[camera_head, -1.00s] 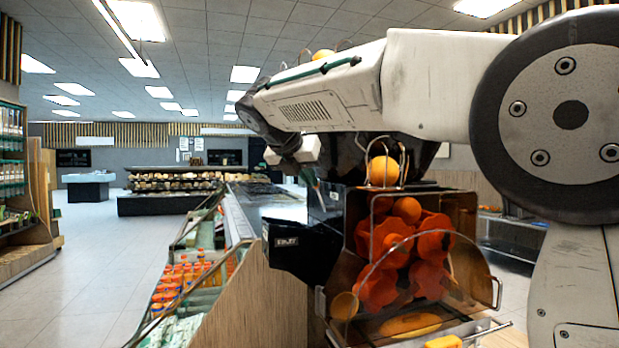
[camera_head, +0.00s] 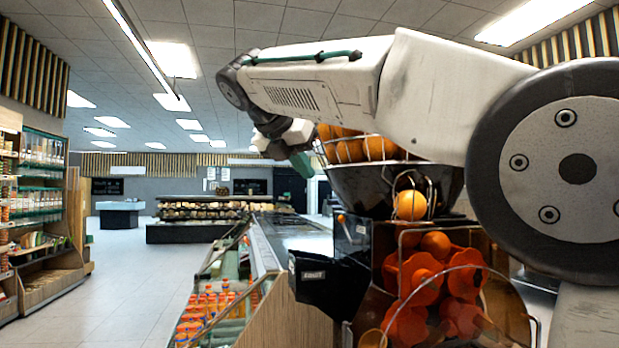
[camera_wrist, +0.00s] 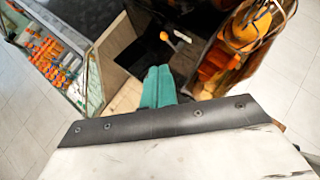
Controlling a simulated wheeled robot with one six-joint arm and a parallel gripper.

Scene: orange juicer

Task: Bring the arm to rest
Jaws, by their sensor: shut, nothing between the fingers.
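My arm stretches across the upper right of the head view, with its wrist bent down at the left end. My gripper (camera_head: 301,163) shows there as a small green tip left of the juicer's bowl. In the wrist view its green fingers (camera_wrist: 158,87) are together, with nothing between them. The fingers hang in open air above the counter area, and I see no contact with anything. The orange juicer (camera_head: 440,270) stands below and behind the arm, with oranges (camera_head: 350,150) in its top basket. In the wrist view the juicer (camera_wrist: 230,50) is at the upper right.
A black bin (camera_head: 322,285) juts from the juicer's left side. A chilled display with orange bottles (camera_head: 208,308) stands left of the counter. Shelves (camera_head: 40,215) line the far left. The tiled aisle (camera_head: 135,275) between is clear.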

